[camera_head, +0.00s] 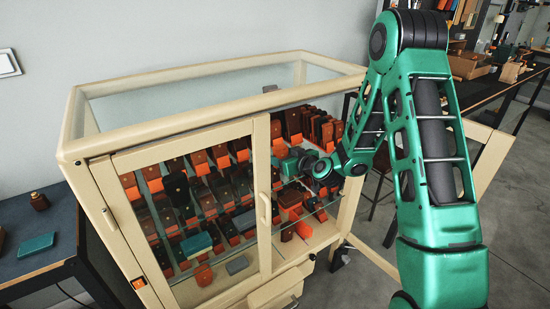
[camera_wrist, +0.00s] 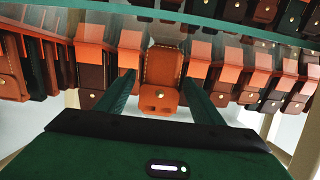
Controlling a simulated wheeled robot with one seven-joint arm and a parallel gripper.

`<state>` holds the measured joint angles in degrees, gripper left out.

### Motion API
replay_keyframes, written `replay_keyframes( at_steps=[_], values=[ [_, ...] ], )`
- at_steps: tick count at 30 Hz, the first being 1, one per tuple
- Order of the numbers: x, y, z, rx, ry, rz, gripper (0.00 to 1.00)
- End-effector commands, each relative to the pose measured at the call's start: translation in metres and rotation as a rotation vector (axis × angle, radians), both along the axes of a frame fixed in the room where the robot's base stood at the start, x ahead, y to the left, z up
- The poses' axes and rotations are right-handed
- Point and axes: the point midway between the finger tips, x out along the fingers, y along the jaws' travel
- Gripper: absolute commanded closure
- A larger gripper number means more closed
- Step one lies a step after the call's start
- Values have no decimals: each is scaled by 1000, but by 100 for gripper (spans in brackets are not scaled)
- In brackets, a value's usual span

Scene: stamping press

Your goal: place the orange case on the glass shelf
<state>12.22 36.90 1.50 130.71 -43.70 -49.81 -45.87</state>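An orange case (camera_wrist: 163,75) with pale stitching and a brass snap is between the two green fingers of my gripper (camera_wrist: 160,82) in the wrist view. Narrow gaps seem to show beside it, so I cannot tell whether the fingers press on it. In the head view my gripper (camera_head: 290,165) reaches through the cabinet's open right side, and an orange patch (camera_head: 280,149) is beside its fingers. The edge of a glass shelf (camera_head: 304,223) shows below; in the wrist view a greenish glass edge (camera_wrist: 215,24) crosses the top.
The glass cabinet (camera_head: 160,131) has a cream frame and rows of orange, brown and black cases. Its sliding door (camera_head: 262,190) stands left of my gripper. Other cases (camera_wrist: 245,70) sit close on both sides. A teal case (camera_head: 37,244) lies on the left table.

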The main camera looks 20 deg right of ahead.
Motion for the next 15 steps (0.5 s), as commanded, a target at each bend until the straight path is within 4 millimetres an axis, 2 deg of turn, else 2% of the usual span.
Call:
replay_keyframes(
  at_steps=[8, 11, 15],
  values=[
    [-1, -1, 3, 0, 0, 0, 39],
    [-11, -5, 6, 1, 1, -3, 39],
    [-35, -12, 14, 2, 2, -5, 39]
  ],
)
